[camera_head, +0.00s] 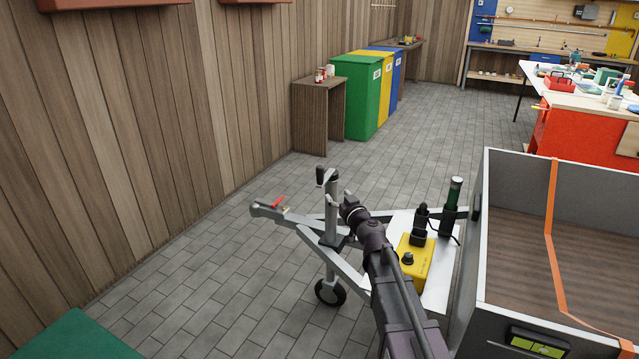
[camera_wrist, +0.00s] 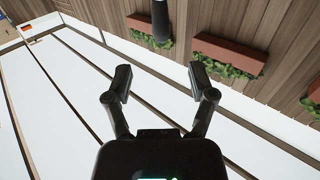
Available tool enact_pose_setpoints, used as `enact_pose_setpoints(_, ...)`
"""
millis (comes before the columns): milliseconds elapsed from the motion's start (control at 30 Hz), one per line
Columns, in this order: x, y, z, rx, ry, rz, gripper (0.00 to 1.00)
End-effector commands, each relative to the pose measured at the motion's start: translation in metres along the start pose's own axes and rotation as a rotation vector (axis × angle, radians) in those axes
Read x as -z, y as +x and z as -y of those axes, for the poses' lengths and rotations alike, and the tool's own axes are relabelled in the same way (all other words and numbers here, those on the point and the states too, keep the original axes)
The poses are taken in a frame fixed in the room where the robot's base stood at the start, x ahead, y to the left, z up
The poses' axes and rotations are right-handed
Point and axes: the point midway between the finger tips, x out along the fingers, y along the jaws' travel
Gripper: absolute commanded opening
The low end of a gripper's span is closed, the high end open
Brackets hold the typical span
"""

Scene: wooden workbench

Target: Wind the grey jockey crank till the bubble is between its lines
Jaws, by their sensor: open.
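The grey jockey stand (camera_head: 332,215) rises upright from the trailer's drawbar, with its small wheel (camera_head: 330,292) at floor level. Its crank at the top ends in a black grip (camera_head: 321,176). My gripper (camera_head: 346,203) is just right of and below the grip in the head view. In the wrist view my gripper (camera_wrist: 160,80) is open and empty. A dark rounded cylinder, which looks like the crank grip (camera_wrist: 161,22), shows beyond the fingertips, between them and apart from them. A level with a green vial (camera_head: 537,343) sits on the trailer's near edge; its bubble is too small to tell.
The grey trailer bed (camera_head: 482,230) with an orange strap (camera_head: 550,205) is at right. A yellow box (camera_head: 415,262) and a green cylinder (camera_head: 453,194) stand on the drawbar plate beside my arm. A red-handled coupling (camera_head: 270,207) is left.

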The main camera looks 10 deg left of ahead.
Motion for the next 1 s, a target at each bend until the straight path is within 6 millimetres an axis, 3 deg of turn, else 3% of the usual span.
enact_pose_setpoints(567, 0.0, 0.01, 0.001, 0.001, 0.0, 0.0, 0.72)
enact_pose_setpoints(1000, 0.0, 0.067, 0.0, 0.002, 0.0, 0.0, 0.72)
